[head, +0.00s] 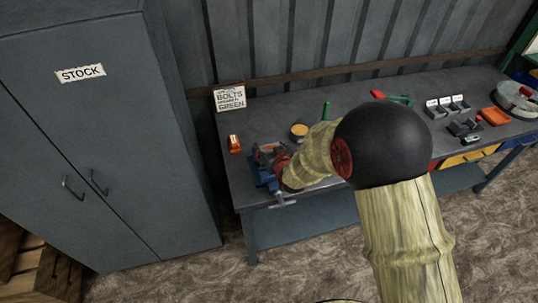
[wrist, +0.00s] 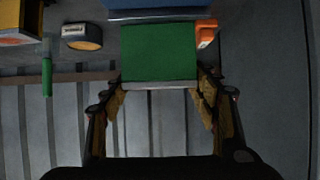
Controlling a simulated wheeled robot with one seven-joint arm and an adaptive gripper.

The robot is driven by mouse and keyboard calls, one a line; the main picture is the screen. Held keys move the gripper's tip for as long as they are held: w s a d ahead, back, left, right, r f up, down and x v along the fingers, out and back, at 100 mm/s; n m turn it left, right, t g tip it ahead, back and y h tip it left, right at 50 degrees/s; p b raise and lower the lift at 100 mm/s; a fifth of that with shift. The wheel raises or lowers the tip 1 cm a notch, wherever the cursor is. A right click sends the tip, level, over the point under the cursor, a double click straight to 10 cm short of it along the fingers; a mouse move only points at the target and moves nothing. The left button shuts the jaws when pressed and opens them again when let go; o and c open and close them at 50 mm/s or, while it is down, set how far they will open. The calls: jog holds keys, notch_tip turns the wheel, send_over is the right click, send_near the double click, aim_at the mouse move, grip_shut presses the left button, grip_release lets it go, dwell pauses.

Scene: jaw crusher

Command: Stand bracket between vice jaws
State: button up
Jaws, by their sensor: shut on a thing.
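The bracket (wrist: 160,54) shows in the wrist view as a green plate with a pale grey near edge. My gripper (wrist: 161,90) is shut on it, one finger on each side. In the wrist view the blue vice (wrist: 160,13) lies just beyond the bracket. In the head view the vice (head: 259,178) stands at the bench's front left, its handle over the edge. My gripper (head: 271,157) is at the vice there, with my arm covering much of it. The vice jaws are hidden, so I cannot tell whether the bracket is between them.
An orange item (head: 234,144) stands left of the vice; it is also close to the bracket in the wrist view (wrist: 206,34). A round yellow-topped container (head: 299,131) and a green cylinder (head: 326,110) stand behind. The STOCK cabinet (head: 95,130) bounds the left.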

jog(key=shift+w+a+f, duration=0.2)
jog(key=shift+a, duration=0.05)
jog(key=shift+f+b, duration=0.3)
jog(key=shift+f, duration=1.1)
jog(key=shift+f, duration=0.15)
jog(key=o, duration=1.8)
jog(key=shift+f, duration=0.1)
jog(key=shift+c, duration=0.2)
